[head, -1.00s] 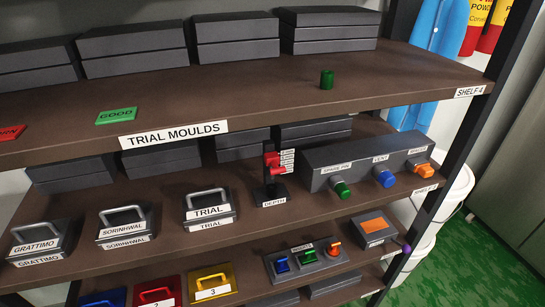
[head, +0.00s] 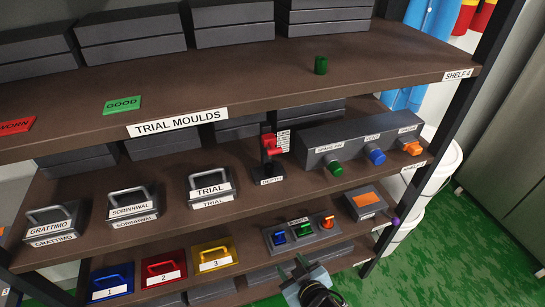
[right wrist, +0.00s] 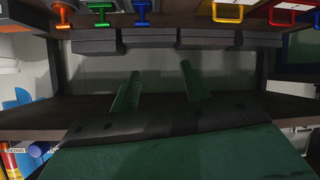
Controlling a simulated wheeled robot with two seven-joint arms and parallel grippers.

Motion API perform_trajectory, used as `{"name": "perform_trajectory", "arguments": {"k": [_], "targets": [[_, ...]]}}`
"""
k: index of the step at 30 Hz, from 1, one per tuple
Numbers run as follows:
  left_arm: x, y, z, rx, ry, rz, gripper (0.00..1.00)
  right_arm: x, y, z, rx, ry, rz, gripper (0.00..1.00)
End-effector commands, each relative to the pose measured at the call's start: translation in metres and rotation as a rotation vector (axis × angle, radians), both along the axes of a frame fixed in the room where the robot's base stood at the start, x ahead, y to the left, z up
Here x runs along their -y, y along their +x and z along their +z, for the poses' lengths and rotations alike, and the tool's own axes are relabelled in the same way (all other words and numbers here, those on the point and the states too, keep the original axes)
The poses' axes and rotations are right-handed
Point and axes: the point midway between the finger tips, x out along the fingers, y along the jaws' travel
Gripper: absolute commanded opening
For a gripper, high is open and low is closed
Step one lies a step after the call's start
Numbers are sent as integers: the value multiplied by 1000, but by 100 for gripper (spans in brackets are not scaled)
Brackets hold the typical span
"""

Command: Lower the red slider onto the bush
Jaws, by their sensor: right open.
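The red slider (head: 271,144) sits on the upright post of the small dark stand labelled DEPTH (head: 268,182), on the middle shelf. A short dark green cylinder (head: 320,65), which looks like the bush, stands upright on the shelf above, apart from the slider. I cannot make out a bush under the slider. My right gripper (head: 303,268) is low at the bottom edge of the head view, well below the slider. In the right wrist view its two fingers (right wrist: 160,88) are spread with nothing between them. My left gripper is not in view.
A grey box (head: 350,137) with green, blue and orange knobs stands right of the slider. Below it is a panel (head: 303,241) of coloured levers. Handled blocks labelled TRIAL (head: 211,190) and others stand to the left. A dark shelf post (head: 450,120) rises at the right.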

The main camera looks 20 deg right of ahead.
Motion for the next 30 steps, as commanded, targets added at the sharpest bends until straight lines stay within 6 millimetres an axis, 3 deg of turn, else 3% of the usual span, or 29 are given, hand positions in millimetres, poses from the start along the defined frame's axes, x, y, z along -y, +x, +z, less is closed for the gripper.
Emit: {"name": "perform_trajectory", "arguments": {"k": [1,3,6,9,12,15,20,30], "targets": [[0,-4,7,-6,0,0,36,-3,15,48,92,9,-7,46],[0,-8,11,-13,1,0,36,-4,29,105,205,18,-20,46],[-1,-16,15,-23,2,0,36,-3,38,173,338,31,-39,46],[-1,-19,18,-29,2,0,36,0,39,223,434,40,-57,46],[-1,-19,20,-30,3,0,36,2,39,252,490,46,-69,46],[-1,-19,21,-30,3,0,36,3,40,263,515,47,-74,46],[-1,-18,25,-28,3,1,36,3,56,266,520,48,-72,46],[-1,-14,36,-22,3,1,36,1,120,266,518,46,-73,46]]}}
